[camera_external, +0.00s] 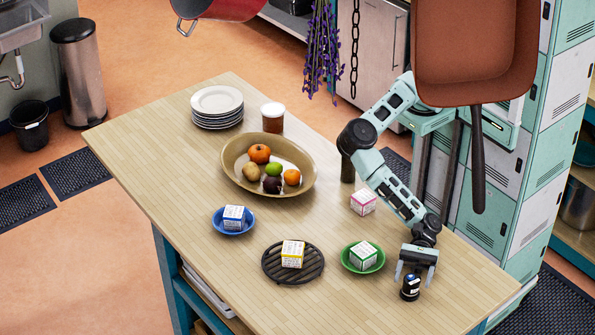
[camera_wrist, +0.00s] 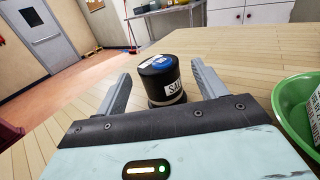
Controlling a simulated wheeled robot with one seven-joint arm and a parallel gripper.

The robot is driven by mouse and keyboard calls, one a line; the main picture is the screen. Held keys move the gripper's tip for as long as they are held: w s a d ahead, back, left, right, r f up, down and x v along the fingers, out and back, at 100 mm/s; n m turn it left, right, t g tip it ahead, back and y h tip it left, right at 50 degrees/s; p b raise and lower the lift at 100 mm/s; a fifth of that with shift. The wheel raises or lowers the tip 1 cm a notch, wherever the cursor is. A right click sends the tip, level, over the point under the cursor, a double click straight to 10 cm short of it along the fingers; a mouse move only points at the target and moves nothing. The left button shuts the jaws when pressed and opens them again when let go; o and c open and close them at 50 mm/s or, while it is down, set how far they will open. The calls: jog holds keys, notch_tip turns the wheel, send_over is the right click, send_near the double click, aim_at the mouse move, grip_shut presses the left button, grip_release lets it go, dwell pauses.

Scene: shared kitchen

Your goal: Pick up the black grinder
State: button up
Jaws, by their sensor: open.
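The black grinder (camera_external: 410,288) stands upright near the right front part of the wooden table. In the wrist view the grinder (camera_wrist: 161,80) shows a black body, a blue mark on top and a white label, partly readable. My gripper (camera_external: 411,281) is open and low over the table, pointing down at the grinder. In the wrist view the two fingers of my gripper (camera_wrist: 160,85) stand on either side of the grinder, with gaps between them and it.
A green bowl (camera_external: 345,262) with a white-green box is close left of my gripper. A black trivet (camera_external: 264,268) with a yellow box, a blue bowl (camera_external: 217,226), a pink box (camera_external: 363,202) and a fruit dish (camera_external: 232,177) stand farther off. A brown pan hangs above.

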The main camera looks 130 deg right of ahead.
aim_at(410, 288)
jog(key=x, duration=0.4)
jog(key=shift+w+a, duration=0.1)
jog(key=shift+a, duration=0.05)
jog(key=shift+r, duration=0.1)
jog(key=c, duration=1.3)
